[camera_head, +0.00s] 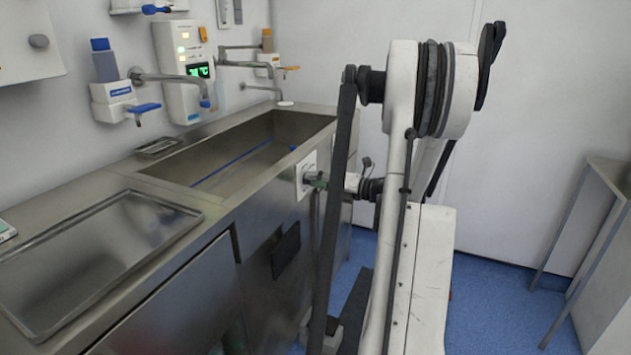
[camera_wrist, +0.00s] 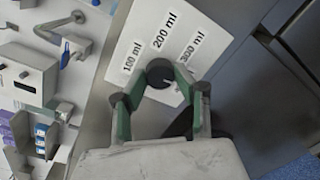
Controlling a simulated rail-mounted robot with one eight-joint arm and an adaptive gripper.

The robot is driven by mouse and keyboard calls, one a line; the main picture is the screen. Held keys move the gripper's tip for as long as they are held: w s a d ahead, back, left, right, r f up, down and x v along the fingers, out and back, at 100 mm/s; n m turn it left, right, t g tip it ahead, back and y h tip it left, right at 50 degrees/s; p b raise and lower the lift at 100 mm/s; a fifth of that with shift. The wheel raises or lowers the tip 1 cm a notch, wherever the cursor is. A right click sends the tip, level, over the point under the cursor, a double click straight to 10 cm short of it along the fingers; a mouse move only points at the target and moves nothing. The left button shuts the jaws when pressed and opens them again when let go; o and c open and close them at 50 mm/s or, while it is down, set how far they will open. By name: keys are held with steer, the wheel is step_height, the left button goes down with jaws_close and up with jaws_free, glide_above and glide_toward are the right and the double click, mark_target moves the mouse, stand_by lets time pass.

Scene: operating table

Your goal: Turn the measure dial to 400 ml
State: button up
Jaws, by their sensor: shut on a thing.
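The measure dial (camera_wrist: 160,71) is a dark round knob on a white plate (camera_wrist: 128,42) in the wrist view. The plate reads 100 ml, 200 ml and 300 ml around the knob; no 400 ml label shows, and my right finger covers part of the plate. My gripper (camera_wrist: 158,80) has its green-padded fingers on either side of the dial and is shut on it. A small pale mark shows on the knob, but its exact heading is hard to tell. In the head view, my gripper (camera_head: 318,181) meets the white plate (camera_head: 304,173) on the sink's front; the dial is hidden there.
The steel sink basin (camera_head: 255,150) lies behind the plate, with a shallow tray (camera_head: 95,245) on the counter to the left. Taps and dispensers (camera_head: 112,95) line the wall. A side table (camera_head: 608,170) stands at the right; blue floor lies between.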

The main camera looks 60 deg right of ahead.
steer(key=shift+m, duration=0.6)
steer(key=o, duration=1.1)
steer(key=s, duration=0.4)
steer(key=s+d, duration=0.1)
steer(key=s, duration=0.7)
steer(key=shift+d+r, duration=0.2)
steer(key=shift+r, duration=0.1)
